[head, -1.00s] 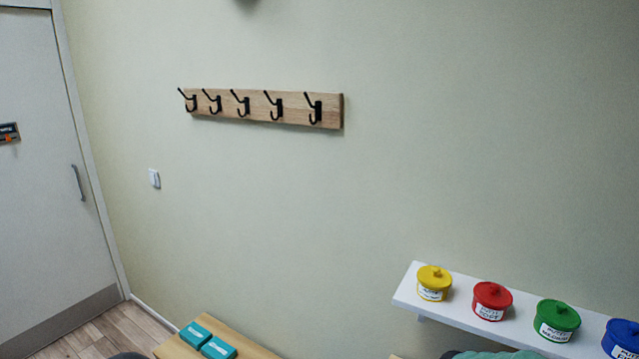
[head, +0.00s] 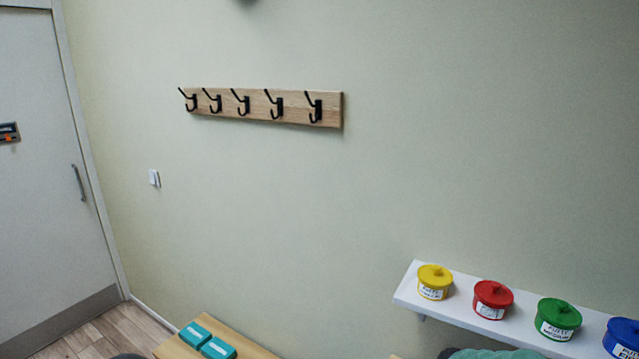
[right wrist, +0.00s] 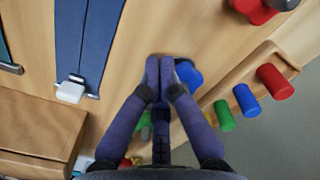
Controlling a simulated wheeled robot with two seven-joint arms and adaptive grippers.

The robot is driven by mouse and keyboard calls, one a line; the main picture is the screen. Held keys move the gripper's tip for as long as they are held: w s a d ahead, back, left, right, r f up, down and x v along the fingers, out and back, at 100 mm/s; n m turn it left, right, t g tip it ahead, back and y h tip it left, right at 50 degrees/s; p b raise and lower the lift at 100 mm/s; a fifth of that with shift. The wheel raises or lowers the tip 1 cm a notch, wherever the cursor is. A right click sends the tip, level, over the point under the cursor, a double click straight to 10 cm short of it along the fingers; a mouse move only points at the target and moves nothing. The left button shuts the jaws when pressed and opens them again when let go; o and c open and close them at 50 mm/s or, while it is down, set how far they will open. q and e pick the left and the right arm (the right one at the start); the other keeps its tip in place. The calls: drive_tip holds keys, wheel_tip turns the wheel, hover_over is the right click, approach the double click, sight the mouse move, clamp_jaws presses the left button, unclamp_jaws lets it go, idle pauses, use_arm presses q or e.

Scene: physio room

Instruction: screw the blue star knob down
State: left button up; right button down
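A blue knob (right wrist: 188,75) shows in the right wrist view on the light wooden board (right wrist: 215,40). It is partly hidden behind one finger of my right gripper (right wrist: 160,65). The dark purple fingertips are together, just left of the visible part of the knob, and I see nothing between them. How far the knob is screwed down and whether a finger touches it cannot be told. My left gripper is in neither view. The head view shows neither the knob nor a gripper.
In the right wrist view, red (right wrist: 275,82), blue (right wrist: 247,100) and green (right wrist: 224,115) pegs stand on the right. A red knob (right wrist: 255,9) is at the top and blue straps (right wrist: 85,40) at left. The head view shows a jar shelf (head: 405,290) and hook rail (head: 260,105).

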drive_tip(key=shift+w+r, duration=0.1)
drive_tip(key=shift+w, duration=0.3)
drive_tip(key=shift+w+a+r+b, duration=0.1)
drive_tip(key=shift+w+a+b, duration=0.1)
drive_tip(key=shift+w+b, duration=0.35)
drive_tip(key=shift+w, duration=0.2)
drive_tip(key=shift+w+r, duration=0.15)
drive_tip(key=shift+w, duration=0.05)
drive_tip(key=shift+a+b, duration=0.25)
drive_tip(key=shift+b, duration=0.1)
drive_tip(key=shift+s+a+r+p, duration=0.1)
drive_tip(key=shift+s+r+p, duration=0.1)
drive_tip(key=shift+r+p, duration=0.9)
wheel_tip(320, 180, up, 3)
drive_tip(key=shift+a+r+p, duration=0.15)
drive_tip(key=shift+r+p, duration=0.05)
drive_tip(key=shift+p, duration=0.35)
